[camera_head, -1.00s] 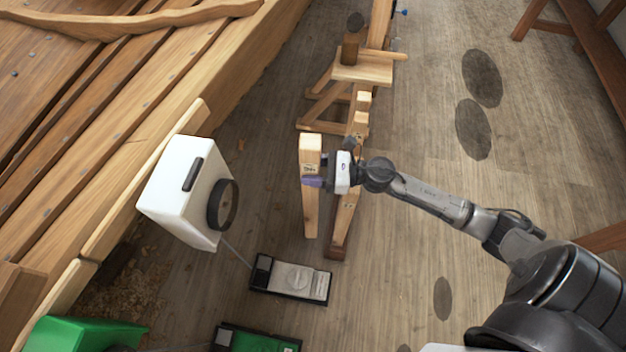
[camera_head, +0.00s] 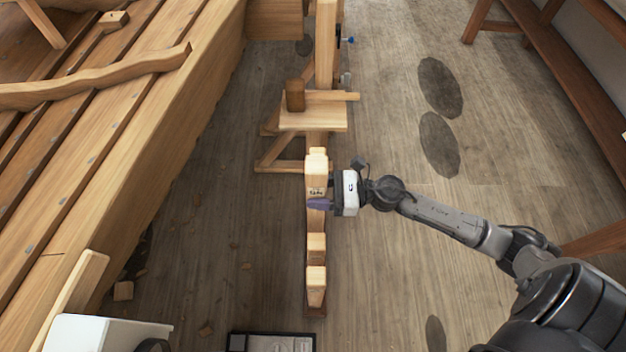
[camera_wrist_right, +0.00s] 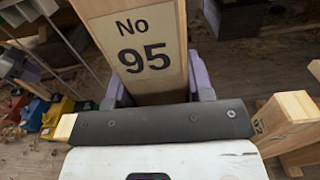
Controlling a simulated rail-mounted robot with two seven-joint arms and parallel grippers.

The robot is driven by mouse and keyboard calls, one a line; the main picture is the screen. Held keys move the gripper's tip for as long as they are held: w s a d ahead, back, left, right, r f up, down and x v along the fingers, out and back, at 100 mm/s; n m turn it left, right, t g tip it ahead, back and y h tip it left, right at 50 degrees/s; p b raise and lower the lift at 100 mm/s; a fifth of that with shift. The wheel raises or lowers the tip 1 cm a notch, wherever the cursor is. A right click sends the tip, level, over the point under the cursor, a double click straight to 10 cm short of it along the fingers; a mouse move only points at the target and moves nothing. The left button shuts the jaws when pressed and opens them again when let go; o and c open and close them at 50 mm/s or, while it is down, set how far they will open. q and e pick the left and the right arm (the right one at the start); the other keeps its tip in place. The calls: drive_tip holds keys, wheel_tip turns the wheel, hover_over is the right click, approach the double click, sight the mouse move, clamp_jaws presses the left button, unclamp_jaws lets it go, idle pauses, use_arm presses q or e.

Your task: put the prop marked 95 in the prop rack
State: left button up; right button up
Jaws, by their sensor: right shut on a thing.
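The prop marked 95 (camera_head: 317,176) is a pale upright timber post. Its "No 95" face (camera_wrist_right: 145,50) fills the top middle of the right wrist view. My right gripper (camera_head: 319,203) is shut on it, with purple fingers on either side of the post in the wrist view (camera_wrist_right: 158,92). The prop rack (camera_head: 315,312) is a narrow brown wooden frame on the floor, mostly hidden under the props. The held prop lines up with the rack as seen from above; whether its foot is above or inside a slot is hidden.
Other props (camera_head: 316,284) stand in the rack nearer the camera; one (camera_wrist_right: 287,118) is close at right in the wrist view. A sawhorse (camera_head: 312,118) with a wooden block stands beyond. The planked hull (camera_head: 190,120) is at left.

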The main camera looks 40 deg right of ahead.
drive_tip(key=shift+d+f, duration=0.1)
drive_tip(key=shift+s+f+b, duration=0.15)
drive_tip(key=shift+f+b, duration=5.2)
drive_tip(key=shift+f, duration=0.7)
drive_tip(key=shift+f+b, duration=2.3)
drive_tip(key=shift+f, duration=0.25)
drive_tip(key=shift+f+b, duration=0.6)
drive_tip(key=shift+f, duration=0.3)
